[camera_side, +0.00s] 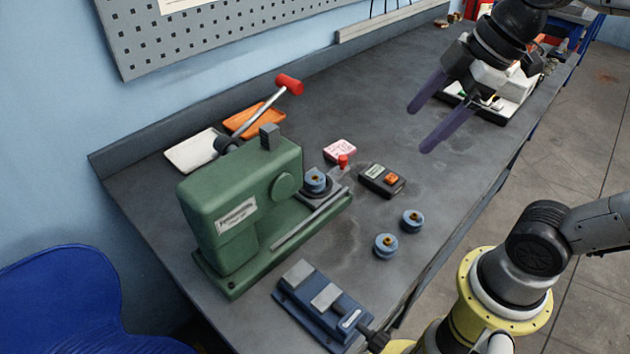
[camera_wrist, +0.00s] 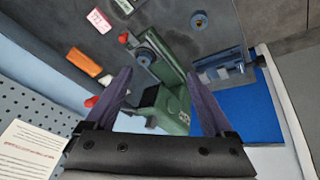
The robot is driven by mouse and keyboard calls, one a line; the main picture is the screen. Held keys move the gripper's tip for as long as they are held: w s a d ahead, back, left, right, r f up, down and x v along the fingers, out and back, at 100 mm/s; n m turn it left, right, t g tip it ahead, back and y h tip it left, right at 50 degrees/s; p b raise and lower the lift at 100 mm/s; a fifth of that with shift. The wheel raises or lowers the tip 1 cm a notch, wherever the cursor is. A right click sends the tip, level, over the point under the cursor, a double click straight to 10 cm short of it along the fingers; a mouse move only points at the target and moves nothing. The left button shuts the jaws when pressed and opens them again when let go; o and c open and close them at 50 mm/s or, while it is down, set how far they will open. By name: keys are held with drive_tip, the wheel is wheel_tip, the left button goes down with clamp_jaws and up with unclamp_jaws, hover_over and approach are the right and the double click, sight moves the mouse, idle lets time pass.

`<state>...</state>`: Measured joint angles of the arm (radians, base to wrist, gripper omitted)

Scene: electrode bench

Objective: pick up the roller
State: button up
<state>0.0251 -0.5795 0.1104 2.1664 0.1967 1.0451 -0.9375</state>
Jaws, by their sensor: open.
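Two blue rollers with brass-coloured centres stand on the bench in the side view, one at the right (camera_side: 412,220) and one nearer the camera (camera_side: 386,246). A third blue roller (camera_side: 315,181) sits on the green press; it also shows in the wrist view (camera_wrist: 144,57). One loose roller (camera_wrist: 199,19) is near the top of the wrist view. My gripper (camera_side: 420,128) is open, with two purple fingers and nothing between them. It is raised above the bench, apart from the rollers, and its fingers also show in the wrist view (camera_wrist: 159,77).
The green press (camera_side: 240,200) has a red-knobbed lever. A blue vise (camera_side: 322,305) stands at the near end. Bare bench surrounds the loose rollers.

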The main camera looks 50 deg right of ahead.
drive_tip(key=w+a+n+g+y, duration=0.1)
drive_tip(key=w+n, duration=0.3)
drive_tip(key=w, duration=0.3)
drive_tip(key=g+y, duration=0.1)
drive_tip(key=g, duration=0.1)
hover_over(315, 178)
drive_tip(key=d, duration=0.3)
drive_tip(key=f, duration=0.8)
drive_tip(key=s+f, duration=0.1)
drive_tip(key=f, duration=0.3)
drive_tip(key=shift+y, duration=0.3)
drive_tip(key=shift+x, duration=3)
clamp_jaws()
drive_tip(key=shift+r, duration=0.1)
